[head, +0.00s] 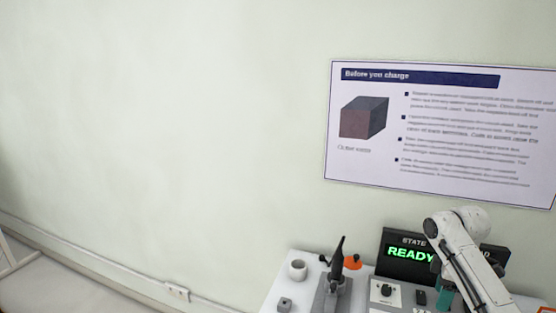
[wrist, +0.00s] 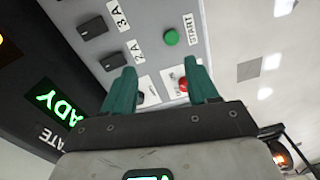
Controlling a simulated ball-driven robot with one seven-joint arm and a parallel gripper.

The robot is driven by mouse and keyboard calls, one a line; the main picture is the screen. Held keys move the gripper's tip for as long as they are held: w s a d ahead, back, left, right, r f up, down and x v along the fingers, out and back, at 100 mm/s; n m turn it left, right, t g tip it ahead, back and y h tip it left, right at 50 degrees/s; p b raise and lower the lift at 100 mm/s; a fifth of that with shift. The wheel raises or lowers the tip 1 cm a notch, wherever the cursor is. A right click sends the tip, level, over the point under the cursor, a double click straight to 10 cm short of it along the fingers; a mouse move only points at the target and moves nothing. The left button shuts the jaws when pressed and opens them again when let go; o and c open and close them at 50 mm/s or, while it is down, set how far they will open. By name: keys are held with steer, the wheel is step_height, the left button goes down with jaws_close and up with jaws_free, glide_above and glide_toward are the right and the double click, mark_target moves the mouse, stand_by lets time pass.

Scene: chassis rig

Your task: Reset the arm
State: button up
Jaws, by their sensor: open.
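My gripper (wrist: 162,90) shows in the wrist view with its two teal fingers spread apart and nothing between them. Behind the fingers is a grey control panel (wrist: 150,32) with black switches, a green button (wrist: 171,37) marked START and a red button (wrist: 183,84) partly hidden by the right finger. In the head view my white arm reaches in at the lower right, in front of the black state display (head: 405,240), which reads READY in green.
A white table (head: 300,268) at the lower right bears a white cup (head: 298,269), a small grey block (head: 284,304), a grey fixture with a black handle (head: 338,262) and an orange part (head: 352,262). A poster (head: 440,135) hangs on the wall.

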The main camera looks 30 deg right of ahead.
steer(key=shift+m+t+y, duration=0.3)
steer(key=shift+t+y, duration=0.1)
steer(key=shift+t, duration=0.3)
steer(key=w+a+f, duration=0.2)
steer(key=a, duration=0.3)
steer(key=w+a+f, duration=0.1)
steer(key=w+a, duration=0.1)
steer(key=a, duration=0.2)
steer(key=w+a+f, duration=0.2)
steer(key=a, duration=0.3)
steer(key=shift+w+a+f+b, duration=0.1)
steer(key=shift+a+f+b, duration=0.2)
steer(key=shift+b, duration=0.1)
steer(key=s+a+f+m, duration=0.1)
steer(key=a+f, duration=0.4)
steer(key=a, duration=0.8)
steer(key=s+a+f+m+b, duration=0.2)
steer(key=s+a+f+m, duration=0.15)
steer(key=s+a, duration=0.5)
steer(key=s+f+m+h, duration=0.1)
steer(key=s+m, duration=0.1)
steer(key=s, duration=1.2)
steer(key=shift+d, duration=0.2)
steer(key=shift+d+f, duration=0.1)
